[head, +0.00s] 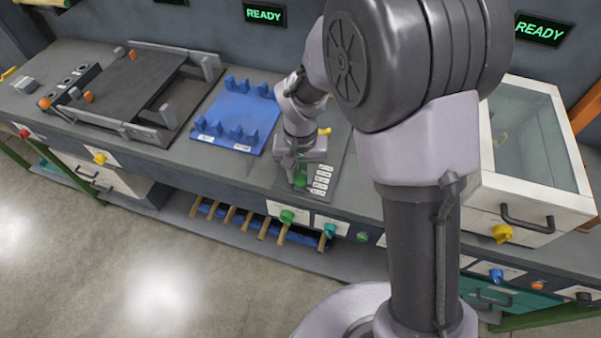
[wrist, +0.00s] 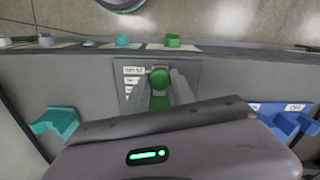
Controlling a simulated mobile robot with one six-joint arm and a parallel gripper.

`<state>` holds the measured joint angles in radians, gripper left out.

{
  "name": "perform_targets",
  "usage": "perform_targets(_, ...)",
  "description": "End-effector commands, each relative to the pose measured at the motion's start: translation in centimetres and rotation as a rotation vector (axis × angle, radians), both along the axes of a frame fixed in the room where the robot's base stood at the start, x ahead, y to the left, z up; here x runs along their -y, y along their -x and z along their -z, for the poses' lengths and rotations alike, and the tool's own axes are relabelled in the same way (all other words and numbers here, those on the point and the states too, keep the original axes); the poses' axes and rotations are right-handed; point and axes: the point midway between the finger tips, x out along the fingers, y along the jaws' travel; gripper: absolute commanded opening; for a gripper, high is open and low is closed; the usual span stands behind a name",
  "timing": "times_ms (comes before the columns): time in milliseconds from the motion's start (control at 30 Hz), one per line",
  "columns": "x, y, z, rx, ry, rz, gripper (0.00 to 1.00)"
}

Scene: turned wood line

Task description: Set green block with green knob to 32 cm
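The green block (wrist: 160,102) with its round green knob (wrist: 159,78) sits on a grey plate in the wrist view. In the head view the green block (head: 300,179) shows beside a column of white labels (head: 321,180), too small to read. My gripper (wrist: 160,82) is right over the block, one grey finger on each side of the knob. I cannot tell whether the fingers touch it. In the head view my gripper (head: 300,165) points down at the block and partly hides it.
A blue board (head: 226,142) with blue pegs lies left of my gripper. Farther left is a dark fixture (head: 125,85) with grey rails. A white glass-topped box (head: 530,190) stands at right. A green knob (head: 287,216) and a teal knob (head: 329,230) stick out of the bench front.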

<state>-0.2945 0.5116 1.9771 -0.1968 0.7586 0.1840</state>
Motion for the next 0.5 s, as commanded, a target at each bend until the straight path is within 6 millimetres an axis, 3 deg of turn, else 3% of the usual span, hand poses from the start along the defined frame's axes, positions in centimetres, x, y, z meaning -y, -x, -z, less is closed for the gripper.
perform_targets(100,0.00,0.00,-0.01,0.000,0.000,0.000,0.00)
perform_targets(500,0.00,0.00,-0.02,0.000,0.000,0.000,0.00)
